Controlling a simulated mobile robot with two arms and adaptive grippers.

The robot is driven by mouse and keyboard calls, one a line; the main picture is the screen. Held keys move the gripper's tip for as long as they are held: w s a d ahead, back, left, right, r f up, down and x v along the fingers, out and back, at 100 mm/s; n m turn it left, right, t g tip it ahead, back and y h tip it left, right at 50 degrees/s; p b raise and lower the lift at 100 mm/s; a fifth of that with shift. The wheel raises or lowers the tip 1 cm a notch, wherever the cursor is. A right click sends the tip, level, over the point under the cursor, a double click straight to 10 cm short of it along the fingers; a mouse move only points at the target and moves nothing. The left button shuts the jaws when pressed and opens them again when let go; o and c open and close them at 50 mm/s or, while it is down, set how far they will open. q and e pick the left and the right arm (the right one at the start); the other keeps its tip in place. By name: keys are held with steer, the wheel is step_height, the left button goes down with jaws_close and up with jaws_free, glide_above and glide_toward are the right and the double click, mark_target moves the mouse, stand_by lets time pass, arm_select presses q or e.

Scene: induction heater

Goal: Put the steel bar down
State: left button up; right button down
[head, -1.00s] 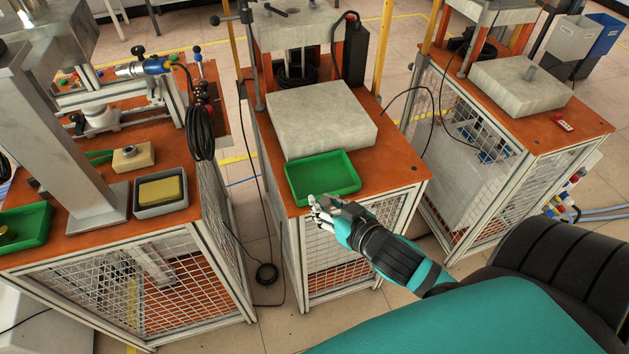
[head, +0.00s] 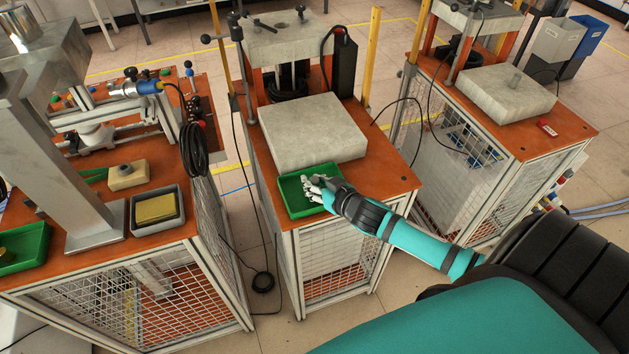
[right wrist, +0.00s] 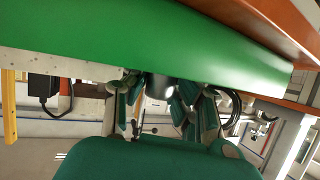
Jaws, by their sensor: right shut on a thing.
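My right gripper (head: 318,188) reaches in from the right over the green tray (head: 291,199) on the middle workbench. In the right wrist view its fingers (right wrist: 165,92) are shut around a dark grey, shiny round piece, the steel bar (right wrist: 159,86), of which only a short part shows. In the head view the bar is hidden by the hand. The tray's green side (right wrist: 150,40) fills much of the upper right wrist view, close to the fingers. I cannot tell whether the bar touches the tray. My left gripper is not in view.
A large grey block (head: 313,133) stands right behind the tray. The left bench holds a grey box with a yellow block (head: 156,209) and another green tray (head: 22,262). A similar bench (head: 560,138) stands at the right. Cables hang beside the middle bench.

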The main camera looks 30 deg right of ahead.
steer(key=c, duration=1.6)
jaws_free()
steer(key=shift+f, duration=0.15)
steer(key=o, duration=0.5)
steer(key=shift+c, duration=0.2)
steer(key=shift+r, duration=0.25)
steer(key=b+v, duration=0.1)
steer(key=v, duration=1.1)
